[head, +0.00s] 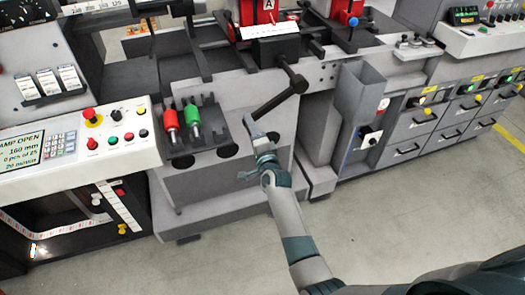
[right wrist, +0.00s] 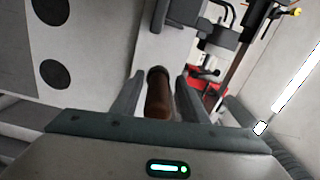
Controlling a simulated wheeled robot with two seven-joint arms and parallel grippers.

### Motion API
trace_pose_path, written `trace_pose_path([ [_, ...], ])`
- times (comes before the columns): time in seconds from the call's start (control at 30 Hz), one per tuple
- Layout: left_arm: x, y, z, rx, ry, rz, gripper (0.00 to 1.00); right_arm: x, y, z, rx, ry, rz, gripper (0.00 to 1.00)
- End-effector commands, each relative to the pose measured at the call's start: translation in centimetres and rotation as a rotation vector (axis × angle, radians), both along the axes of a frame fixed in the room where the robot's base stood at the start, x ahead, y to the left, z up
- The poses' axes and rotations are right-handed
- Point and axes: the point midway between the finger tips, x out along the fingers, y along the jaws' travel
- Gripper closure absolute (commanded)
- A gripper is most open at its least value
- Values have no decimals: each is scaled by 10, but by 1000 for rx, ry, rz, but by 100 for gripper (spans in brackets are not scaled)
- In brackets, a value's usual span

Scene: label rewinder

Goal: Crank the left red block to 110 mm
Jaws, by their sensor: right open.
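The left red block (head: 249,14), marked A, stands at the top centre of the head view above a dark housing (head: 272,50). A black crank arm (head: 283,103) slopes down and left from that housing. In the right wrist view, a brown crank handle (right wrist: 159,95) lies between the two fingers of my right gripper (right wrist: 160,82). The fingers are apart, with gaps visible beside the handle. In the head view, my right gripper (head: 262,132) is at the crank's lower end and hides the handle. My left gripper is out of view.
A second red block (head: 346,14) stands to the right. Left of the crank, a tray holds a red tool (head: 171,126) and a green tool (head: 192,123). A grey chute (head: 358,95) stands right of the crank. Floor in front is clear.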

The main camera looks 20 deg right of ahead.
Motion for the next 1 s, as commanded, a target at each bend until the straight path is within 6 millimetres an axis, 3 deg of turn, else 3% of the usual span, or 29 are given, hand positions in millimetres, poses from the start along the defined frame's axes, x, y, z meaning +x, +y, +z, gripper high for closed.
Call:
trace_pose_path([
  [0.27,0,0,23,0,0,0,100,-40,-1,3,0,2,0,60],
  [0.7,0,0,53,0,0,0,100,-125,-4,2,0,2,1,60],
  [1.0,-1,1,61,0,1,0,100,-160,-5,2,2,-2,0,60],
])
